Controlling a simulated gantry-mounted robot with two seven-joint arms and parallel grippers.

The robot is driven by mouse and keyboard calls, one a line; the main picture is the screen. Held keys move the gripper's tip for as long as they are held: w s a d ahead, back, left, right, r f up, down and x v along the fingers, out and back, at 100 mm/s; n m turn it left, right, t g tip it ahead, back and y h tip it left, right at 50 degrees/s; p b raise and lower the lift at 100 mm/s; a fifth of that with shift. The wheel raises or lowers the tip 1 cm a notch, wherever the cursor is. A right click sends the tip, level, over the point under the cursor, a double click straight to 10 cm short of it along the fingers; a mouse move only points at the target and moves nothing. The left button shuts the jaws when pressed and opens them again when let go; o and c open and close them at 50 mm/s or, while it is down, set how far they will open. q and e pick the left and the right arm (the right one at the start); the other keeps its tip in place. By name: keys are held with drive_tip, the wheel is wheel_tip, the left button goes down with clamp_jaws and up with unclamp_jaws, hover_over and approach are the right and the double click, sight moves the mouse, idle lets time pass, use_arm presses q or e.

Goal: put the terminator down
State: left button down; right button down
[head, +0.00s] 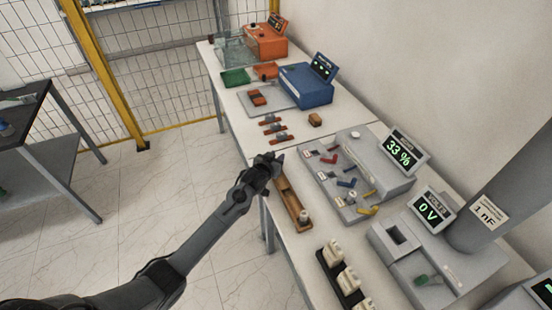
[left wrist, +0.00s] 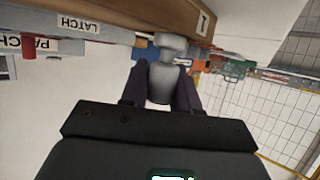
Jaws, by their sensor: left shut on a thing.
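My left gripper (head: 272,161) is at the far end of a narrow wooden tray (head: 283,193), by the table's left edge. In the left wrist view the gripper (left wrist: 163,95) is shut on a grey, rounded piece with a wider cap, which looks like the terminator (left wrist: 166,72). The tray's wooden side (left wrist: 130,14) runs close by the piece there; whether they touch I cannot tell. In the head view the gripper hides the held piece. Another small pale piece (head: 304,216) stands at the tray's near end. My right gripper is not in view.
A grey panel (head: 330,178) with coloured levers and a "33 %" display is right of the tray. A black rack (head: 328,270) with several cream pieces lies nearer. Brown-red parts (head: 273,130) lie beyond. Open floor (head: 190,180) is left of the table.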

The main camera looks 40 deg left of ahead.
use_arm(q)
drive_tip(key=shift+f, duration=0.15)
drive_tip(key=c, duration=0.8)
unclamp_jaws()
drive_tip(key=shift+c, duration=0.2)
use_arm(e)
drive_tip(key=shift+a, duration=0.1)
